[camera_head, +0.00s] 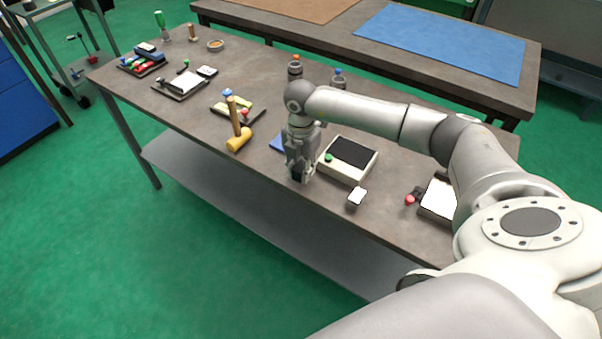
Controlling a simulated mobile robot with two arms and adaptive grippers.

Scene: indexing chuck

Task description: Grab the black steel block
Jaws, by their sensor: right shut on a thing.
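My right gripper (299,173) points down near the front edge of the workbench (215,94), left of a beige box with a black top. It is shut on a small dark block, the black steel block (297,171), which shows only in part between the fingers. I cannot tell whether the block touches the bench top. My left gripper is not in view.
The beige box (348,158) stands close right of the gripper, with a small white-topped item (357,196) in front. A blue item (278,142) lies behind the gripper, partly hidden. A yellow-headed mallet (238,140) stands to the left.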

